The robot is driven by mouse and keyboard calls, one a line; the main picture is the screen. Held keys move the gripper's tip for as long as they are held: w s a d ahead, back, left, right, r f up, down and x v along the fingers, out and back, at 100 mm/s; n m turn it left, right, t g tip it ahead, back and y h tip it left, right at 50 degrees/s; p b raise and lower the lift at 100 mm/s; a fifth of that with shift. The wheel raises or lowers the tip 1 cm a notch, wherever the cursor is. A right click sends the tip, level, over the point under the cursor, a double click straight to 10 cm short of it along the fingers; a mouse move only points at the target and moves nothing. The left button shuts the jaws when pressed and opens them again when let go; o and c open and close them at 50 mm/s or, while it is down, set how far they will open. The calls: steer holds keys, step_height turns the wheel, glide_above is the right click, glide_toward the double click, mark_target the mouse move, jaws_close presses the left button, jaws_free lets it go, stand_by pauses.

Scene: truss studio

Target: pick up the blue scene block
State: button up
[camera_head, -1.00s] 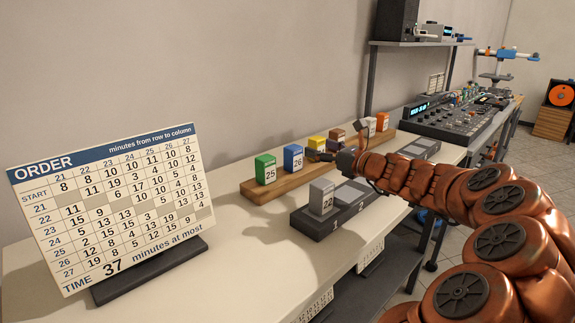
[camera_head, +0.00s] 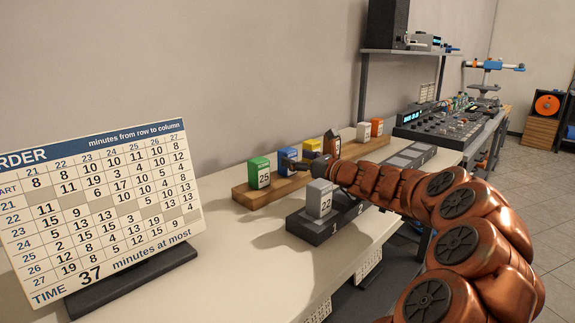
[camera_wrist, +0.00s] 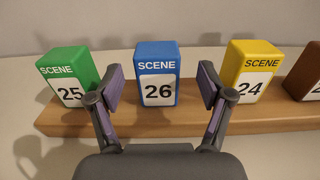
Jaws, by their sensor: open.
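The blue scene block (camera_wrist: 157,72) stands upright on a wooden rack in the wrist view, its white label reading 26. My gripper (camera_wrist: 160,92) is open, with one finger to the left and one to the right of the blue block, and nothing is held. In the head view the blue block (camera_head: 287,160) is partly hidden behind my gripper (camera_head: 296,164). The green block 25 (camera_wrist: 66,78) stands to its left and the yellow block 24 (camera_wrist: 252,70) to its right.
The wooden rack (camera_head: 262,196) also holds brown, orange and white blocks. In front is a dark slotted rail (camera_head: 312,228) with grey block 22 (camera_head: 319,199) near slot 1. An order board (camera_head: 100,205) stands at left. A mixing console (camera_head: 440,125) is at the back right.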

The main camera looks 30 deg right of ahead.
mark_target(293, 157)
steer(key=shift+x, duration=1.65)
steer(key=shift+a, duration=0.15)
steer(key=shift+c, duration=0.4)
steer(key=c, duration=1.2)
